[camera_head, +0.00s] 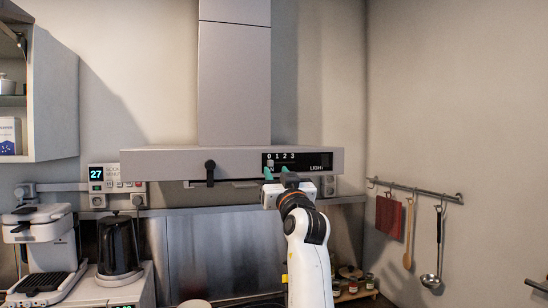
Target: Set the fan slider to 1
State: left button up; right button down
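The range hood (190,160) hangs on the back wall. Its black control panel (300,160) on the right of the front shows the numbers 0 1 2 3 and a partly hidden light label. A small grey fan slider knob (270,163) appears to stand below the 0.
A black handle-like part (210,172) sits at the hood's front edge. A wall cabinet (50,95), a coffee machine (40,245) and a black kettle (118,245) are at left. Utensils hang from a rail (415,190) at right. The space right of the hood is free.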

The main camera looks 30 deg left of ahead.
aim_at(271, 163)
pick_arm(q)
jog(key=p+x, duration=0.1)
jog(key=x, duration=0.3)
jog(key=shift+w+r, duration=0.15)
jog(key=shift+w, duration=0.05)
jog(key=shift+w+a+p, duration=0.2)
jog(key=shift+a+p, duration=0.2)
grip_shut()
